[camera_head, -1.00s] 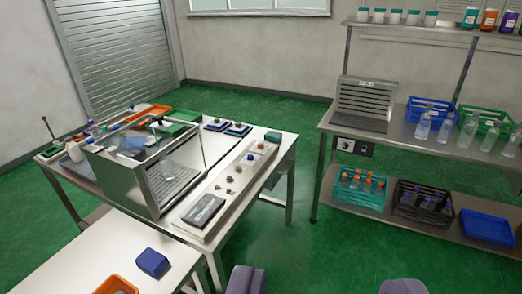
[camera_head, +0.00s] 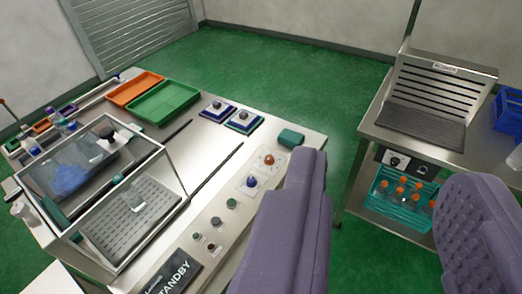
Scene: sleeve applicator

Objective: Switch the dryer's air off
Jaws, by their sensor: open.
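The dryer (camera_head: 435,90) is a metal unit with a slotted upright back and a dark ribbed plate, on the steel bench at the right. A black control box (camera_head: 405,164) hangs under the bench's front edge, with a pale round knob (camera_head: 394,161) at its left and a dark round control (camera_head: 421,172) at its right. My gripper (camera_head: 382,180) shows as two purple padded fingers, wide apart and empty. In the picture the control box lies between and above the fingertips, apart from them. I cannot read the knob's setting.
A teal crate (camera_head: 383,197) of orange-capped bottles stands on the shelf below the box. A control panel (camera_head: 215,222) with several knobs and a "STANDBY" display runs along the left table, beside a clear-walled enclosure (camera_head: 140,205). Green floor (camera_head: 330,80) lies between the tables.

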